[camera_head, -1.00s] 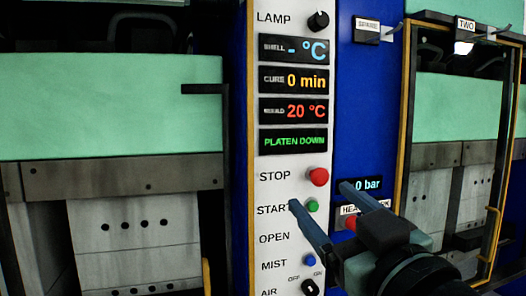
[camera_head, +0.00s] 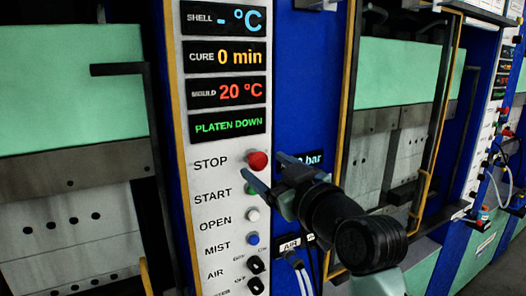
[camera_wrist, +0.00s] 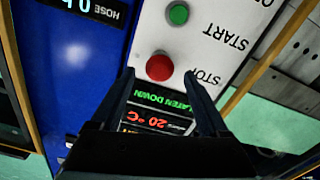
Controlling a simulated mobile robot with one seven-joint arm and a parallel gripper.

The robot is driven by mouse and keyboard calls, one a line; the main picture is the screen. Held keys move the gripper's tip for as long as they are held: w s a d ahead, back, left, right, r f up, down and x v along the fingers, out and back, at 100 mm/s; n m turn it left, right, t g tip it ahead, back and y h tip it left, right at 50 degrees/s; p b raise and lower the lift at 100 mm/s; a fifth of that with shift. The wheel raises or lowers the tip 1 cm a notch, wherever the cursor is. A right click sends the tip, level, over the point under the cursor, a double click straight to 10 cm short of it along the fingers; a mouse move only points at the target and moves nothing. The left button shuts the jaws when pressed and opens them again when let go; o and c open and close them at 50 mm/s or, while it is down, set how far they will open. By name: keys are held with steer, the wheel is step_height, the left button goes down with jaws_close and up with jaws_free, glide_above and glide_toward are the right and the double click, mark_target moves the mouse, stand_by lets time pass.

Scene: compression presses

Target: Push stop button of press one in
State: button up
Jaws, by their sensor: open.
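The red stop button (camera_head: 257,160) sits on the white control panel (camera_head: 205,180), right of the word STOP. It also shows in the wrist view (camera_wrist: 159,67), upside down, just beyond and between my fingertips. My gripper (camera_head: 263,170) is open and empty in front of the panel, its fingers pointing left toward the panel beside the stop and start buttons. The green start button (camera_head: 250,188) is just below, partly covered by a finger, and it shows clear in the wrist view (camera_wrist: 178,14). A gap to the stop button seems to remain, but contact is hard to judge.
Below are a white OPEN button (camera_head: 252,214), a blue MIST button (camera_head: 252,239) and a black AIR switch (camera_head: 255,264). The displays (camera_head: 228,122) above read 20 °C and PLATEN DOWN. A yellow-edged frame (camera_head: 345,90) and hoses stand to the right.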

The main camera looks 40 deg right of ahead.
steer(key=shift+p+x, duration=0.3)
steer(key=shift+x, duration=0.85)
jaws_close()
stand_by(0.6)
